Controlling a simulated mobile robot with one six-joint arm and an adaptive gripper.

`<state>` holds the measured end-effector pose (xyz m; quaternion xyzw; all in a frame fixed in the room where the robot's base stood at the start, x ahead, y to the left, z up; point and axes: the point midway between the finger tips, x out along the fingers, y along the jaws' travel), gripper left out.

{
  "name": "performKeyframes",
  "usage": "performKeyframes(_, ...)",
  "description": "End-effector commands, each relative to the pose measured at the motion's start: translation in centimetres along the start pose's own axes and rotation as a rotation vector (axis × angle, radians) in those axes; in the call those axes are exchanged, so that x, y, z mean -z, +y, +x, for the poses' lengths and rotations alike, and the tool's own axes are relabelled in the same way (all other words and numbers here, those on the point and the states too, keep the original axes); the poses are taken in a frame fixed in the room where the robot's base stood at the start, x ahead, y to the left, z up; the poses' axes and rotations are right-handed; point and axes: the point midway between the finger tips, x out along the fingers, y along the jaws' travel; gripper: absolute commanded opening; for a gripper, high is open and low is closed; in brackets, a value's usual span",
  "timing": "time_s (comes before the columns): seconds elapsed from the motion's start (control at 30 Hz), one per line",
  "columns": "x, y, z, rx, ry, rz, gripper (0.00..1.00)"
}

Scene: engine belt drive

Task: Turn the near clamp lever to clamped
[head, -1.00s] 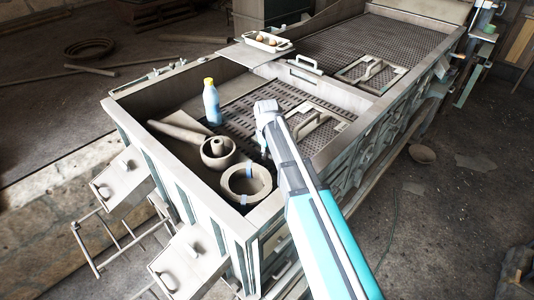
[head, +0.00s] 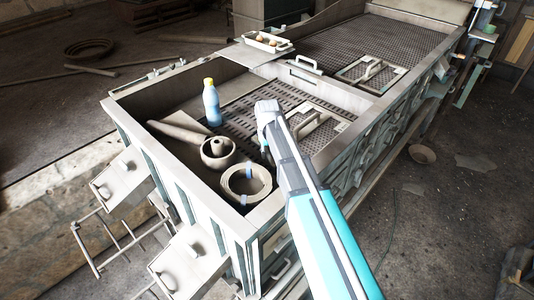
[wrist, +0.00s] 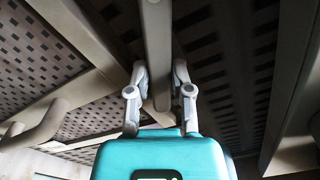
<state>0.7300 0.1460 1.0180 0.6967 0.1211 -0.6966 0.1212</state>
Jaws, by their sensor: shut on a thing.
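In the wrist view, my gripper (wrist: 160,88) has its two grey fingers on either side of a long grey bar (wrist: 158,40). The bar runs from the top edge down between the fingers and ends just in front of the teal gripper body. It looks like the clamp lever, but its pivot and its clamped or free position cannot be read. In the head view, my arm reaches over the near part of the metal frame, and its own links hide most of the gripper and whatever it holds.
A blue bottle (head: 212,104), a round pot-like part (head: 217,152) and a ring with blue marks (head: 236,190) sit in the near bay, left of my arm. Handled grate panels (head: 372,72) lie farther back. The frame's raised rim (head: 150,165) borders the bay.

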Motion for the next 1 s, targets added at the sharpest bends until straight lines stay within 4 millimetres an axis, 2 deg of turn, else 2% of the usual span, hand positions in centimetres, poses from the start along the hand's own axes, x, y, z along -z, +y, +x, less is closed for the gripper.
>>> performKeyframes(1.0, -0.34, 0.52, 0.02, 0.0, -0.001, 0.943, 0.0)
